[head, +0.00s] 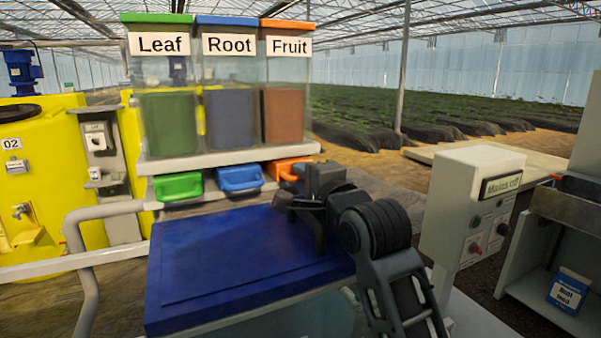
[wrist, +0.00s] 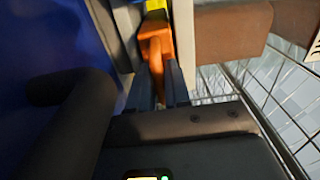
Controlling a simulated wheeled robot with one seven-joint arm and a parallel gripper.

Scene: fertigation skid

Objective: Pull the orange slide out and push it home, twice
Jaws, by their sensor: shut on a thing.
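The orange slide (head: 287,170) sits under the Fruit hopper (head: 284,90), at the right end of a row of three slides. Its front shows left of my gripper in the head view. My gripper (head: 300,188) is at the slide's front and partly hides it. In the wrist view the orange handle (wrist: 155,50) lies between the two fingers of my gripper (wrist: 158,85), which are shut on it. How far out the slide stands is hard to tell.
A green slide (head: 178,187) and a blue slide (head: 240,178) sit to the left under the Leaf and Root hoppers. A blue tray (head: 230,270) lies below my gripper. A control box (head: 470,205) stands to the right.

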